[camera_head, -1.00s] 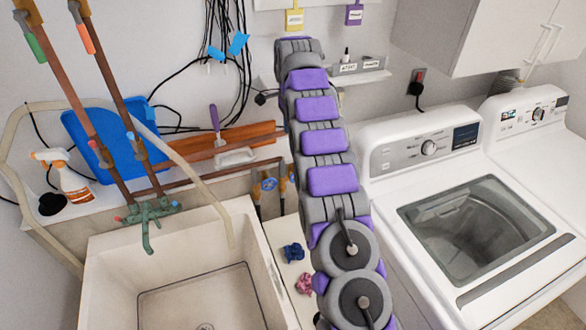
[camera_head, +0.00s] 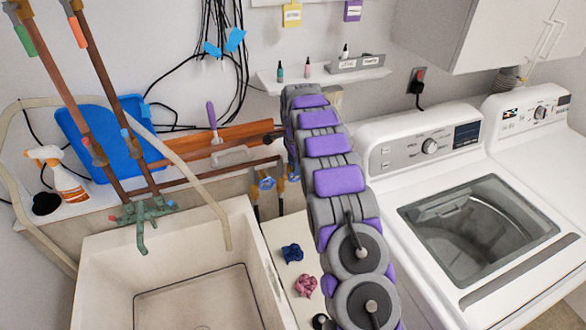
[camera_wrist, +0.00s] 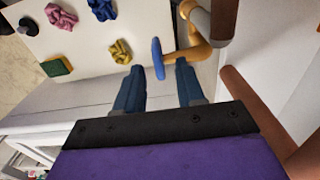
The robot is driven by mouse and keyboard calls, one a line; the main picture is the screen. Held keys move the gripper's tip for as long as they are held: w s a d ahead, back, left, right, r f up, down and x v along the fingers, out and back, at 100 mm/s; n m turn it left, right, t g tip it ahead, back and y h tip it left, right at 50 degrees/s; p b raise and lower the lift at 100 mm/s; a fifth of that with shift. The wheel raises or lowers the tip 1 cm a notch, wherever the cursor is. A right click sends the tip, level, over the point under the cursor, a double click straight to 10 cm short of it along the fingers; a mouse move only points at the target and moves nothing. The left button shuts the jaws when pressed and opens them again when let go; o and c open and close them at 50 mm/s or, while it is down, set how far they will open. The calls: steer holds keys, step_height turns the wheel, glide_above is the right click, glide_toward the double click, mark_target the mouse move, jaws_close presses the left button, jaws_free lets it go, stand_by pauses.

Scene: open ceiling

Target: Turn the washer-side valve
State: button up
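A brass valve (camera_wrist: 188,50) with a flat blue handle (camera_wrist: 158,58) shows at the top of the wrist view. My gripper (camera_wrist: 159,67) is open, with its two dark fingers on either side of the handle's near end in the picture. I cannot tell whether either finger touches it. In the head view a blue valve handle (camera_head: 266,183) sits on the pipes between the sink and the washer (camera_head: 470,220). My arm hides most of my gripper there.
The sink (camera_head: 190,285) with its green faucet (camera_head: 146,212) is at left. A white surface beside it holds a blue cloth-like item (camera_head: 292,253) and a pink one (camera_head: 305,284). Copper pipes (camera_head: 215,175) run along the wall. A small shelf (camera_head: 320,77) is above.

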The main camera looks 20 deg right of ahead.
steer(key=shift+d+f, duration=0.4)
steer(key=shift+d, duration=0.2)
steer(key=shift+d+f, duration=0.35)
steer(key=shift+d, duration=0.2)
steer(key=shift+a+r, duration=0.15)
steer(key=shift+a, duration=1)
steer(key=shift+c, duration=0.4)
steer(key=shift+a, duration=0.35)
steer(key=shift+c, duration=1.4)
steer(key=shift+d, duration=0.15)
steer(key=shift+c, duration=0.8)
steer(key=shift+d, duration=0.9)
jaws_close()
steer(key=shift+a, duration=0.15)
